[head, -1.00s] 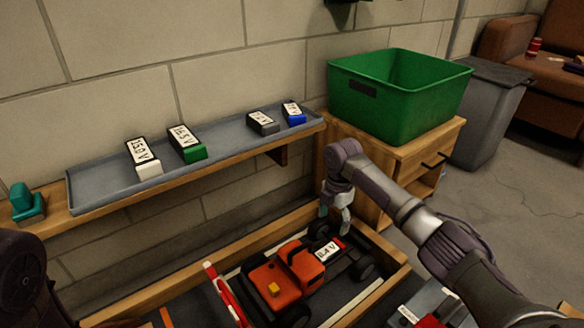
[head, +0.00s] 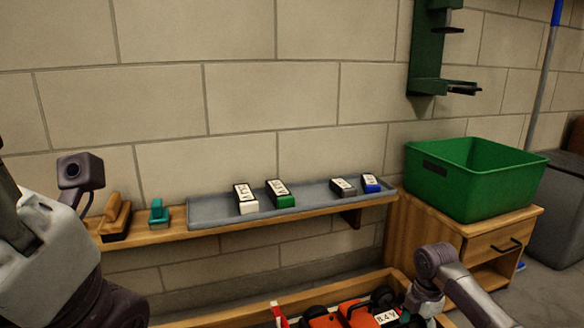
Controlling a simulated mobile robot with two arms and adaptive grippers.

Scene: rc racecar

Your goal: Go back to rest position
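My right arm comes in at the lower right, and its gripper (head: 424,300) points down at the right end of the wooden frame, beside the red car. Its fingers are small and partly cut off, so their opening is unclear. My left arm fills the lower left; no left fingertips show. The red car (head: 325,318) sits in the wooden frame (head: 250,306), mostly below the picture edge. A battery labelled 8.4 V (head: 388,317) lies on the car.
A shelf holds a grey tray (head: 315,203) with white (head: 246,199), green (head: 280,194), grey (head: 343,187) and blue (head: 371,183) batteries. A green bin (head: 470,180) stands on a wooden cabinet (head: 480,232) at right. Orange (head: 116,217) and teal (head: 158,212) objects sit left of the tray.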

